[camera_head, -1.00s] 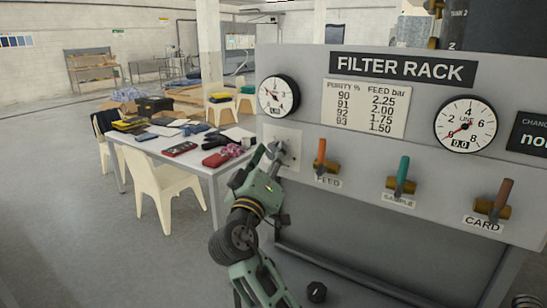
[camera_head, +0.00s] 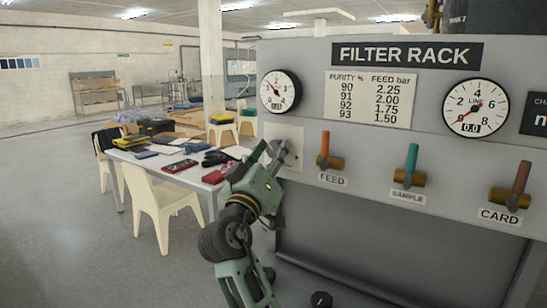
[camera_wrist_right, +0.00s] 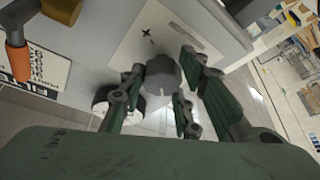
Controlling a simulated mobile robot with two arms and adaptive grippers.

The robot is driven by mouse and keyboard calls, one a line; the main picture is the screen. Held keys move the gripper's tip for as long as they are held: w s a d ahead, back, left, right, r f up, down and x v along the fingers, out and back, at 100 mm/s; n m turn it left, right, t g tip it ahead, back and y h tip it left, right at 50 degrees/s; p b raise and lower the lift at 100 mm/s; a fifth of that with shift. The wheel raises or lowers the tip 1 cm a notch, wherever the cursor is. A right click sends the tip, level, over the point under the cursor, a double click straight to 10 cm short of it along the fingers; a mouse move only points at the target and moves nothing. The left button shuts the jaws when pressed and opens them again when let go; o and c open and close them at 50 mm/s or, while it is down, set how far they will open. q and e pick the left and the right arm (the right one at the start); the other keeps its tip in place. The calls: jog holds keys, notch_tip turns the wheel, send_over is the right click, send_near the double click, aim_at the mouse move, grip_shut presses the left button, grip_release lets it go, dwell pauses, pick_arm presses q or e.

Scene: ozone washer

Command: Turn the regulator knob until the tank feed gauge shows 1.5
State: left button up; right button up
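The regulator knob (camera_wrist_right: 162,78) is a grey round knob on a pale square plate (camera_head: 296,138) at the panel's left end. My right gripper (camera_head: 277,151) is at this plate; in the right wrist view its fingers (camera_wrist_right: 160,90) lie on both sides of the knob and look closed on it. In the head view the gripper mostly hides the knob. The tank feed gauge (camera_head: 280,91) is the white dial above the plate, its needle pointing up-left; its small digits are hard to read. My left gripper is out of view.
The filter rack panel (camera_head: 455,150) also carries an orange FEED lever (camera_head: 324,150), a green SAMPLE lever (camera_head: 411,166), a brown CARD lever (camera_head: 520,185) and a LINE gauge (camera_head: 475,107) reading 0.0. A cluttered table (camera_head: 205,185) and a white chair (camera_head: 160,205) stand to the left.

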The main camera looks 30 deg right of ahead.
jog(key=o, duration=0.3)
jog(key=shift+s+d+r, duration=0.1)
jog(key=shift+s, duration=0.15)
jog(key=v, duration=1.2)
